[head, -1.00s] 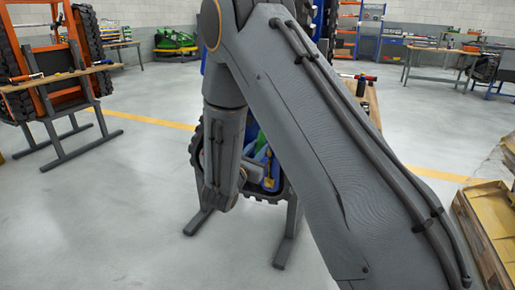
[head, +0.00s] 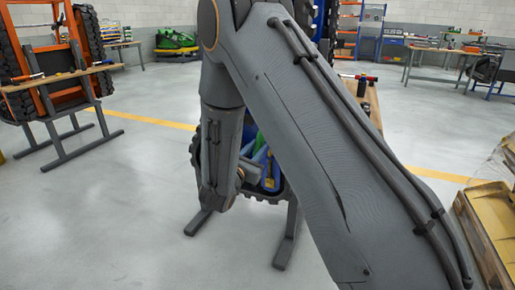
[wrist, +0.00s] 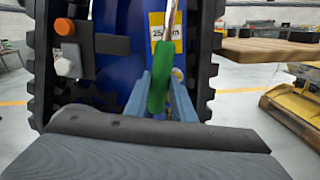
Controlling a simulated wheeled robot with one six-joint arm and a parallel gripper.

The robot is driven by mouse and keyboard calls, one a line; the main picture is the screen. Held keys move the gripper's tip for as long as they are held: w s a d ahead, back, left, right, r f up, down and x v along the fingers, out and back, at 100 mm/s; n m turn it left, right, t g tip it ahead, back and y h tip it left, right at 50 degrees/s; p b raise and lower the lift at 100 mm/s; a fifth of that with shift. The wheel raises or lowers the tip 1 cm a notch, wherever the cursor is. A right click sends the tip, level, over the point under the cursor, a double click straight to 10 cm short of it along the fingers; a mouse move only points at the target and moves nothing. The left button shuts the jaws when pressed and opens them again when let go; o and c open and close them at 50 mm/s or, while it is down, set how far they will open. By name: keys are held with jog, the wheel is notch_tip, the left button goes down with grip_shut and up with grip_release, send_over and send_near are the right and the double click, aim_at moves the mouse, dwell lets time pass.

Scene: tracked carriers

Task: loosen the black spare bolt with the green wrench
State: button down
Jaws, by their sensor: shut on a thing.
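The green wrench shows in the wrist view, with its green handle (wrist: 158,92) and a silver shaft (wrist: 171,20) rising out of the top of the picture. My gripper (wrist: 160,86) is shut on the green handle, with a blue-grey finger on each side. The wrench's working end is out of view. I cannot make out the black spare bolt in either view. In the head view my arm covers most of the near tracked carrier and my gripper cannot be made out clearly.
The blue carrier body (wrist: 115,30) stands close ahead between black tracks (wrist: 205,60). It bears an orange bolt (wrist: 64,26), a pale hex bolt (wrist: 64,67) and a yellow label (wrist: 178,45). A wooden bench (wrist: 265,50) and a yellow pallet load (wrist: 295,105) stand right.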

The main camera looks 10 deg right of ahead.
jog(key=shift+p+v, duration=0.4)
jog(key=shift+v, duration=1.1)
jog(key=shift+s+a, duration=0.1)
jog(key=shift+p+v, duration=0.5)
jog(key=shift+v, duration=1.4)
jog(key=shift+r, duration=0.1)
